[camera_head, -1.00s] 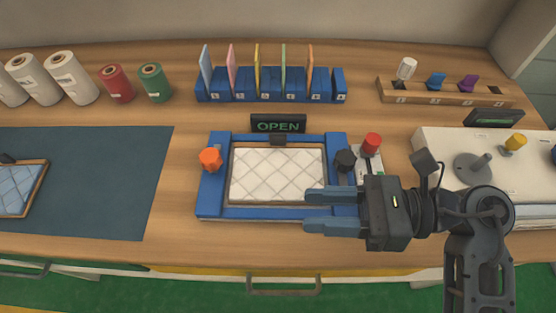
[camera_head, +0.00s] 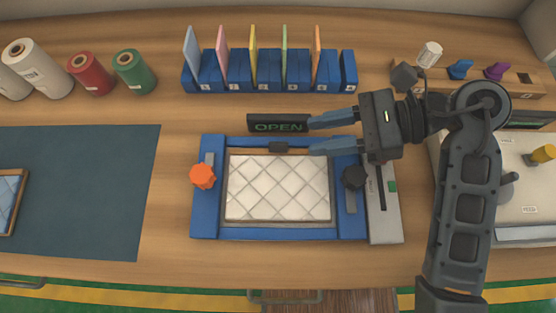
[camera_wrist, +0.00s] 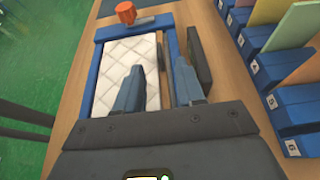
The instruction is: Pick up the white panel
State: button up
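The white quilted panel (camera_head: 278,188) lies flat in a wooden-edged frame inside the blue fixture (camera_head: 210,228). It also shows in the wrist view (camera_wrist: 124,66), partly hidden by my fingers. My gripper (camera_head: 310,136) is open and empty. In the head view its fingers point left over the back right part of the fixture, near the OPEN sign (camera_head: 262,124). The gripper appears to be above the fixture, apart from the panel. In the wrist view my gripper (camera_wrist: 158,85) has a clear gap between its fingers.
An orange knob (camera_head: 203,176) and a black knob (camera_head: 353,178) stand on the fixture's sides. A blue rack (camera_head: 262,82) with upright coloured panels stands behind. A dark mat (camera_head: 80,190) with a blue quilted panel (camera_head: 8,198) lies left. Rolls stand at back left.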

aim_at(283, 143)
jog(key=p+x, duration=0.2)
jog(key=x, duration=0.4)
jog(key=shift+a+f, duration=0.15)
jog(key=shift+a, duration=0.15)
jog(key=shift+c, duration=0.2)
grip_shut()
